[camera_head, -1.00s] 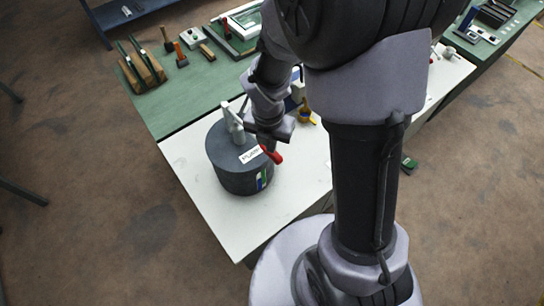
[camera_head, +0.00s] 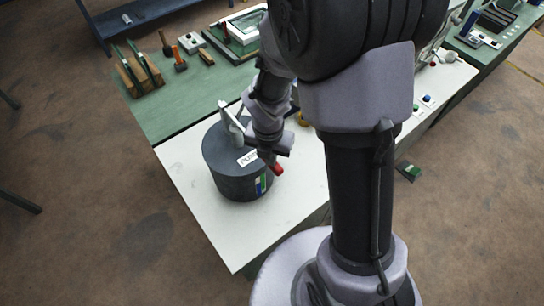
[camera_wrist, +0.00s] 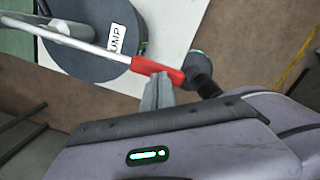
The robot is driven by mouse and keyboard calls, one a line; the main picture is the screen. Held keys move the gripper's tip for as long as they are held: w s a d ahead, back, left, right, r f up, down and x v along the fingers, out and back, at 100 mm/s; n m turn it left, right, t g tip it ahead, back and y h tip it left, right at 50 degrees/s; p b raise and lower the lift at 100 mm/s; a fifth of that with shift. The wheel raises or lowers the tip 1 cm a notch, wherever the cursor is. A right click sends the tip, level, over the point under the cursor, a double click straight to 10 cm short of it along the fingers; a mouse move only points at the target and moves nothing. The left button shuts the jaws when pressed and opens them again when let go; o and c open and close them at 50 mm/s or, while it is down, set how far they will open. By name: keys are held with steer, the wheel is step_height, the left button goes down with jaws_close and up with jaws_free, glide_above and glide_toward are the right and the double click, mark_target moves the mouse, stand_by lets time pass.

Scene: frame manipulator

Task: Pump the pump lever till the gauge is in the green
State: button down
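The pump (camera_head: 225,175) is a dark grey drum with a white PUMP label, standing on the white tabletop. It also shows at the top left in the wrist view (camera_wrist: 85,60). Its lever (camera_wrist: 95,45) is a pale rod ending in a red grip (camera_wrist: 158,69). My gripper (camera_wrist: 158,90) has its grey fingers close together at the red grip and appears shut on it. The red tip (camera_head: 277,169) sticks out past the gripper in the head view. A gauge strip (camera_head: 261,184) with green, white and blue shows on the drum's side; its reading is too small to tell.
The white tabletop (camera_head: 215,228) is clear in front of the pump. My arm hides much of the table's right part.

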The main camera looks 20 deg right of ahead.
steer(key=shift+f, duration=0.2)
steer(key=s+a+r+p, duration=0.1)
steer(key=s+r+p, duration=0.1)
steer(key=r, duration=0.7)
steer(key=s+a+r+p, duration=0.1)
steer(key=a+r, duration=0.1)
steer(key=r, duration=0.7)
steer(key=shift+s+r+p, duration=0.2)
steer(key=shift+s+p, duration=0.15)
steer(key=shift+s, duration=0.05)
